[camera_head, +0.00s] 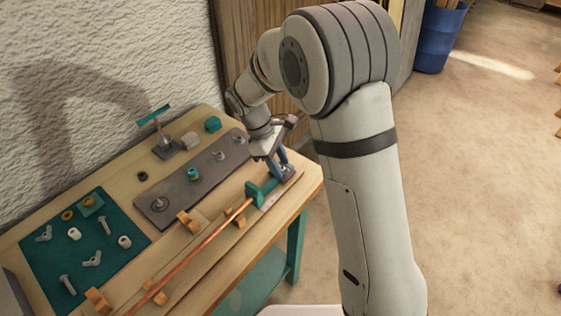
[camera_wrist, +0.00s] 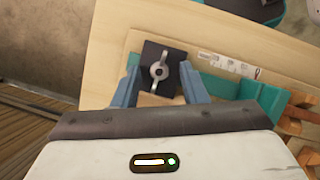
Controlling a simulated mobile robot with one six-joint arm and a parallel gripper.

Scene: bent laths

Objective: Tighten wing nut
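In the wrist view a grey metal wing nut (camera_wrist: 159,71) sits on a dark square plate (camera_wrist: 151,52), its wings running roughly up and down the picture. My gripper (camera_wrist: 160,75) is open, with one blue finger on each side of the wing nut. Gaps show between the fingers and the nut. In the head view my gripper (camera_head: 281,165) is low over the table's right end, beside a green block (camera_head: 262,191). The wing nut cannot be made out there. A thin bent lath (camera_head: 205,243) runs from the green block toward the front left.
Several wooden blocks (camera_head: 188,221) stand along the lath. A grey strip (camera_head: 166,201) with several fittings lies behind. A green mat (camera_head: 41,266) at left holds bolts, rings and loose wing nuts (camera_head: 92,259). A green-topped stand (camera_head: 168,148) is near the wall. A printed strip (camera_wrist: 215,66) lies near the plate.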

